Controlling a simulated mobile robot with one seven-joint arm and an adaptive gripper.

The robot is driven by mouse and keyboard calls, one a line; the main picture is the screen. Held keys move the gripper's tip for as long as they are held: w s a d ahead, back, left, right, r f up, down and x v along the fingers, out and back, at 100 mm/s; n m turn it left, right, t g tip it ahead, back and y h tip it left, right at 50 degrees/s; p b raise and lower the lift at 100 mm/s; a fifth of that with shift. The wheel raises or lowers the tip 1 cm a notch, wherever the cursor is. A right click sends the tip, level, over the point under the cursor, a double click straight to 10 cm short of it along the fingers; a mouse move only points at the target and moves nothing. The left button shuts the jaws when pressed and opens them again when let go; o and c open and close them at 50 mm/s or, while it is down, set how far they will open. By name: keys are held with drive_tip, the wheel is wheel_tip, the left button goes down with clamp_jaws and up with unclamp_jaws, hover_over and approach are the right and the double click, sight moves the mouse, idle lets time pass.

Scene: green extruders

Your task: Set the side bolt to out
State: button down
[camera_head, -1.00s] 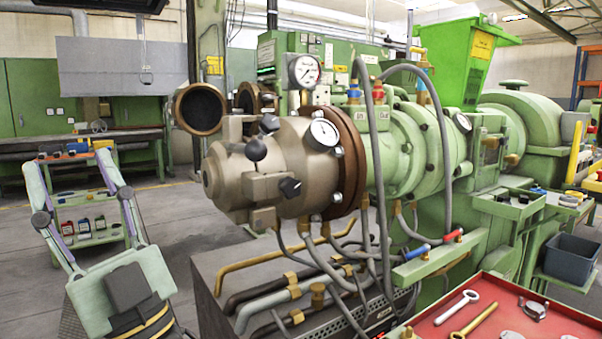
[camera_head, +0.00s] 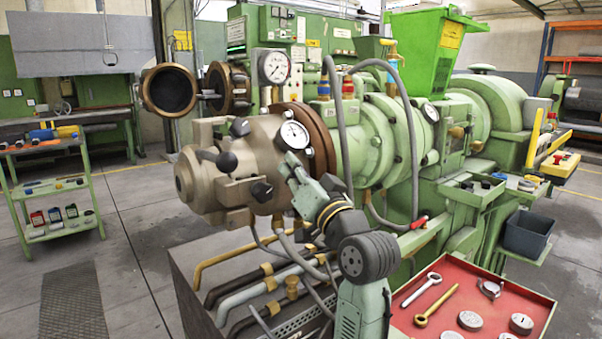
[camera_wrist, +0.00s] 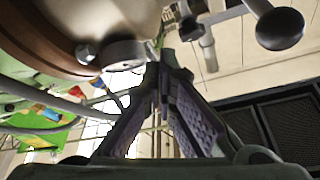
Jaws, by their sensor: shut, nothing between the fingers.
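The bronze-grey extruder head (camera_head: 210,185) carries several black knobs. One knob (camera_head: 262,191) is on its near side, one (camera_head: 226,161) is on its front, and one (camera_head: 240,127) is on top. I cannot tell for sure which is the side bolt. My gripper (camera_head: 291,165) is up against the head's near side in the picture, just right of the near-side knob and below the dial gauge (camera_head: 294,135). In the wrist view, my gripper (camera_wrist: 162,62) has its fingers together and empty. A black ball knob (camera_wrist: 280,28) on a grey rod is at the upper right, apart from the fingers.
The brown flange (camera_head: 318,140) rises close behind my gripper. Hoses and pipes (camera_head: 265,290) run below the head. A red tray (camera_head: 455,295) with tools is at the lower right. An open round brown flange (camera_head: 168,90) stands behind the head.

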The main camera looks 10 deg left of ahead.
drive_tip(key=shift+w+a+f+p, duration=0.25)
drive_tip(key=shift+a+f, duration=0.2)
drive_tip(key=shift+a, duration=0.15)
drive_tip(key=shift+w+a+f+p, duration=0.1)
drive_tip(key=shift+a+f+p, duration=0.1)
drive_tip(key=shift+a+f, duration=0.3)
drive_tip(key=shift+w+a+f+p, duration=0.25)
drive_tip(key=shift+a+f, duration=0.1)
drive_tip(key=shift+a, duration=0.3)
drive_tip(key=shift+f, duration=0.1)
